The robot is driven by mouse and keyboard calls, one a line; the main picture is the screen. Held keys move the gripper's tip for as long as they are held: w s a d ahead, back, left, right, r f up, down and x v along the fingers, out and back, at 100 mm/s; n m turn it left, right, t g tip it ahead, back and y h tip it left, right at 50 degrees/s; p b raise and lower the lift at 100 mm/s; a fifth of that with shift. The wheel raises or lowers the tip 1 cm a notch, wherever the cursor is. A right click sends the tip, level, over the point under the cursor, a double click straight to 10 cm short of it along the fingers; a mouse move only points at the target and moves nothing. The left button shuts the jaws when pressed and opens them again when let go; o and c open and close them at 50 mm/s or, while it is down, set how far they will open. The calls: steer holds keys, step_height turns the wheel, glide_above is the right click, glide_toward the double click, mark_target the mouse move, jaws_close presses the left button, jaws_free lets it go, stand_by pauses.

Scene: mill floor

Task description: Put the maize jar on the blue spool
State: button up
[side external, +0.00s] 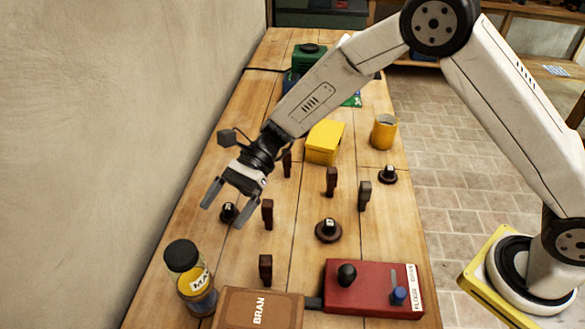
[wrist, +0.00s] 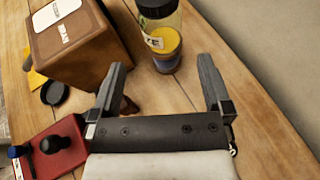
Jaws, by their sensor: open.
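The maize jar (side external: 196,284) stands upright at the lower left of the side view, with a dark lid, a pale label partly reading "MA" and yellow contents. It also shows at the top of the wrist view (wrist: 166,44), its lid cut off by the frame edge. Its lower part looks dark bluish; I cannot tell whether that is the jar itself or something under it. I cannot clearly make out a separate blue spool. My gripper (side external: 226,205) is open and empty, above the table and apart from the jar. In the wrist view the jar appears beyond the open fingers (wrist: 162,80).
A brown BRAN box (side external: 245,309) stands right of the jar, beside a red control box (side external: 372,288) with knobs. Several dark upright pegs and round dark knobs dot the table. A yellow box (side external: 325,142) and yellow mug (side external: 384,131) stand farther back. A wall borders the left.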

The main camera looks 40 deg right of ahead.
steer(key=shift+d, duration=0.1)
steer(key=s+d+n+t+h, duration=0.2)
steer(key=s+d+n+h, duration=0.2)
steer(key=d, duration=0.6)
steer(key=s+d+n+t+h, duration=0.2)
steer(key=s+d+n+h, duration=0.2)
steer(key=d, duration=0.5)
steer(key=s+d+n+t+h, duration=0.2)
steer(key=s+d+n+h, duration=0.2)
steer(key=d, duration=0.6)
steer(key=shift+s+d+f+n+t+h, duration=0.25)
steer(key=shift+s+d+n+t+h, duration=0.25)
steer(key=shift+n, duration=0.7)
